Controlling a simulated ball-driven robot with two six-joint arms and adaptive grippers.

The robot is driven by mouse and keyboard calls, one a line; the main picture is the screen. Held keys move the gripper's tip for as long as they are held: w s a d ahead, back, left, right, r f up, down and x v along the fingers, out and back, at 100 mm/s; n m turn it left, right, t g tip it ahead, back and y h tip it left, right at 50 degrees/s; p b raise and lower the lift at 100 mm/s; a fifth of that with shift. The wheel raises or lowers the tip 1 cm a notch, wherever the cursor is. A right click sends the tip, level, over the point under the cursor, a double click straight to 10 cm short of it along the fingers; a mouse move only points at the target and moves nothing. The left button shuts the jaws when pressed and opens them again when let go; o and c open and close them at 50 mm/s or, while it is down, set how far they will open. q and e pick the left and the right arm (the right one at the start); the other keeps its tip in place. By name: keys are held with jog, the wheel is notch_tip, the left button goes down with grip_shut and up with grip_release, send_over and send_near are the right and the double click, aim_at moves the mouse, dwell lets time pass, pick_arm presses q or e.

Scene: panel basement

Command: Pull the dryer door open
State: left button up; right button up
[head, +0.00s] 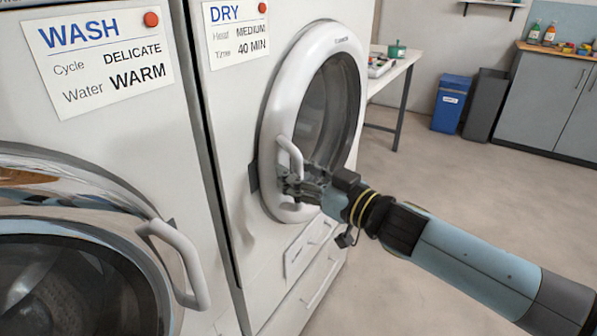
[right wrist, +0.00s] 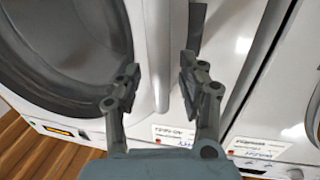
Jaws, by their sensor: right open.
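The dryer (head: 232,110) has a round white door (head: 285,90) with dark glass, which looks closed against the front. Its curved white handle (head: 290,150) is on the door's left side. My right gripper (head: 292,186) is at the lower part of the handle and hides some of it. In the right wrist view, the gripper (right wrist: 160,78) is open, with a finger on each side of a narrow white bar, the handle (right wrist: 161,60). I cannot tell whether either finger touches it. The door glass (right wrist: 55,45) fills the left of that view. My left gripper is not in view.
The washer (head: 110,135) with its own handle (head: 183,262) stands close on the left. A white table (head: 392,75) stands behind the dryer on the right. A blue bin (head: 452,103) and grey cabinet (head: 545,100) are farther back. The floor (head: 440,170) right of the dryer is clear.

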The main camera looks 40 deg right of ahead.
grip_shut()
jog(key=shift+d+f, duration=0.1)
dwell(0.5)
